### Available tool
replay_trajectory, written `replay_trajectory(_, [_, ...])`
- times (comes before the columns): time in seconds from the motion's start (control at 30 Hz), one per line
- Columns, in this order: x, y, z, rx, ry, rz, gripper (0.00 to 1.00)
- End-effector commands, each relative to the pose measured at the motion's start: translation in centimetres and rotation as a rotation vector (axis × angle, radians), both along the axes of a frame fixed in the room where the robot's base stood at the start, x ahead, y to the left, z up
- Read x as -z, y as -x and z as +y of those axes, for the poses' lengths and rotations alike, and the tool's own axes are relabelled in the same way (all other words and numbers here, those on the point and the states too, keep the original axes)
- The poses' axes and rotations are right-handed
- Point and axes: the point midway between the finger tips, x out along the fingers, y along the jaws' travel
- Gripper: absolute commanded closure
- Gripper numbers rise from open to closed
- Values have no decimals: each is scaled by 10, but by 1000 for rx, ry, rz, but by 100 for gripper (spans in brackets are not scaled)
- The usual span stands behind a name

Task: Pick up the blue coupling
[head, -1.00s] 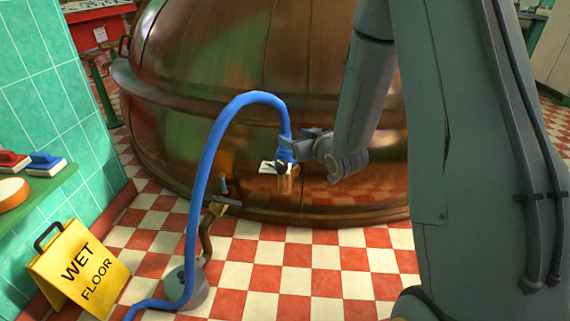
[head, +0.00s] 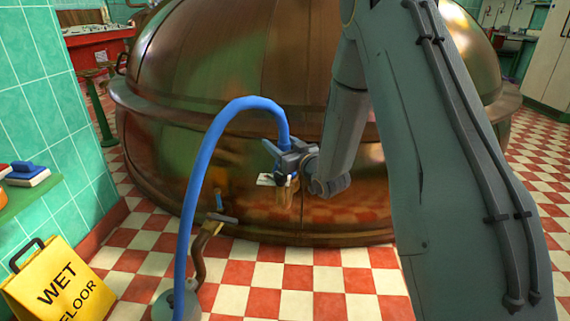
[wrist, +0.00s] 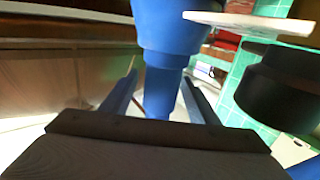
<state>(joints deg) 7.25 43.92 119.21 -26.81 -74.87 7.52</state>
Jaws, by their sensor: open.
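The blue coupling (wrist: 168,30) is large in the wrist view, a stepped cylinder narrowing downward. It is at the end of the blue hose (head: 195,190), which arches up and over in the head view. My gripper (wrist: 160,80) is open, with one finger on each side of the coupling's narrow part; I cannot tell if either finger touches it. In the head view my gripper (head: 283,157) is at the hose's end and hides most of the coupling.
The copper kettle (head: 230,75) stands close behind my gripper. A valve with a handle (head: 217,217) is at its lower left. A yellow wet floor sign (head: 60,285) and a green shelf (head: 28,195) are at left. The checkered floor (head: 300,275) in front is clear.

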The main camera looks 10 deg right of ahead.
Motion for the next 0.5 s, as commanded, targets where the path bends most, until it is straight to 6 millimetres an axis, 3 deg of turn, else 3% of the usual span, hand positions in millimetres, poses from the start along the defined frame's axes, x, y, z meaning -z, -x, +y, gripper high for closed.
replay_trajectory(0.33, [0, -10, 4, 0, 0, 0, 45])
replay_trajectory(0.37, [0, -10, 4, 0, 0, 0, 47])
replay_trajectory(0.5, [0, -10, 4, 0, 0, 0, 71])
